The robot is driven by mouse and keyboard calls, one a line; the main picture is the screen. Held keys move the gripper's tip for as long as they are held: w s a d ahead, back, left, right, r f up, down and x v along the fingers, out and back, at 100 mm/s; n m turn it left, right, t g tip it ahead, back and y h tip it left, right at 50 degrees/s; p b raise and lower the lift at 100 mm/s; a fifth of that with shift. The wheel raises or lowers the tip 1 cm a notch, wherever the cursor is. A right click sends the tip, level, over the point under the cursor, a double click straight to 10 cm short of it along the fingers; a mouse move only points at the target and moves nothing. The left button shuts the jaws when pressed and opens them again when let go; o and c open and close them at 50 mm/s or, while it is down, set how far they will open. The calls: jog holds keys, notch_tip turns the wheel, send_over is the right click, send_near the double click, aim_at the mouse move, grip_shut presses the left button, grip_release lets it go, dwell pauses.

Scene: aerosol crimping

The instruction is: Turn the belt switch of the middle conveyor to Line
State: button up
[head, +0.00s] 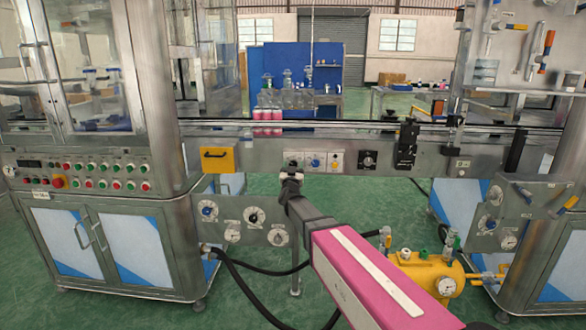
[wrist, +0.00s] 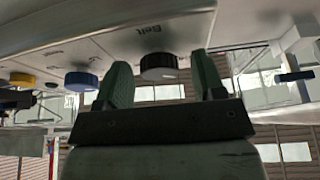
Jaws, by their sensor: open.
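The belt switch (wrist: 158,66) is a round black knob on a grey panel, with the word "Belt" printed by it in the wrist view, which is upside down. My gripper (wrist: 163,76) is open, with one green-grey finger on each side of the knob. The fingers look apart from the knob; I cannot tell how deep they reach around it. In the head view my gripper (head: 291,172) is at the left end of the middle conveyor's switch panel (head: 325,169) and hides the belt switch. The knob's setting and the Line mark are not readable.
A blue knob (wrist: 81,80) and a yellow knob (wrist: 22,79) sit beside the belt switch. A separate black knob (head: 368,160) is farther right on the conveyor (head: 432,160). A yellow box (head: 217,158) is to the left. A yellow tank (head: 425,272) stands low at the right.

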jog(key=c, duration=0.9)
jog(key=shift+c, duration=0.2)
jog(key=shift+m, duration=0.4)
jog(key=m+h, duration=0.1)
jog(key=m, duration=0.2)
jog(key=m+h, duration=0.2)
jog(key=m, duration=0.1)
jog(key=shift+a+g, duration=0.1)
jog(key=shift+g, duration=0.3)
jog(key=m+g+h, duration=0.1)
jog(key=m, duration=0.2)
jog(key=m+g+h, duration=0.1)
jog(key=m, duration=0.2)
jog(key=shift+m+h, duration=0.3)
jog(key=shift+m, duration=0.3)
